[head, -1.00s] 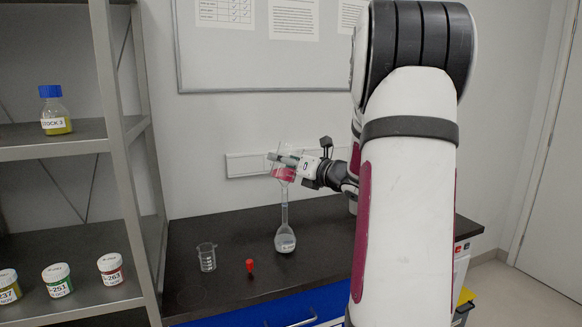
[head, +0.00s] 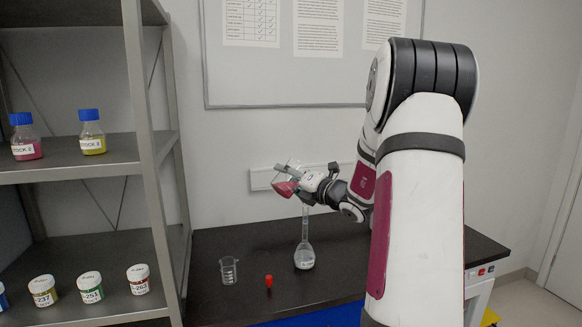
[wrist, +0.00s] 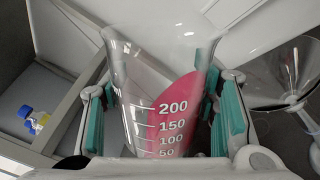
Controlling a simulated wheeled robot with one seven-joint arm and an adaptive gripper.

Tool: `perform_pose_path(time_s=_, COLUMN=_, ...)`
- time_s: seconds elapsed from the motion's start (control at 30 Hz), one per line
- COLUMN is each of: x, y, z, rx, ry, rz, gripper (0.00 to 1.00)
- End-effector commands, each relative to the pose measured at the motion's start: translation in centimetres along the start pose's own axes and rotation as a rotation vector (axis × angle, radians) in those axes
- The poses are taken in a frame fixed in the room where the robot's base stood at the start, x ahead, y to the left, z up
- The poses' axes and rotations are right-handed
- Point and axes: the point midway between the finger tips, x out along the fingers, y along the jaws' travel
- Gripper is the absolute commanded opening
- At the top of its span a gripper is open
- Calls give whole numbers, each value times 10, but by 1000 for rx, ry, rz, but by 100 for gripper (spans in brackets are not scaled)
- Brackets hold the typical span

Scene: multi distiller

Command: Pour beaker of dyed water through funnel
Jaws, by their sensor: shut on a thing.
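A clear beaker of pink dyed water (head: 287,187) is held tilted above the bench. In the wrist view the beaker (wrist: 140,85) shows white volume marks, and the pink water lies slanted toward its right side. My gripper (head: 308,184) is shut on the beaker, with teal pads on both sides. A long-necked glass flask (head: 304,257) stands upright on the bench below, with clear contents low in its bulb. A glass funnel (wrist: 288,75) is right of the beaker in the wrist view; in the head view its place is hard to make out. No falling stream is clearly visible.
An empty small beaker (head: 228,269) and a small red-topped item (head: 268,283) stand on the black bench (head: 215,300), left of the flask. A metal shelf (head: 155,150) at left holds labelled jars and blue-capped bottles.

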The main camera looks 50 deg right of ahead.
Motion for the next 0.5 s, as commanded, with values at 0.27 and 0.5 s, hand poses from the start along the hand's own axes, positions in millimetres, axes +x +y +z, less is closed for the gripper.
perform_pose_path(time_s=0.27, x=0, y=-4, z=-3, rx=71, ry=-1, rz=1, gripper=21)
perform_pose_path(time_s=0.5, x=0, y=-4, z=-3, rx=69, ry=-1, rz=1, gripper=21)
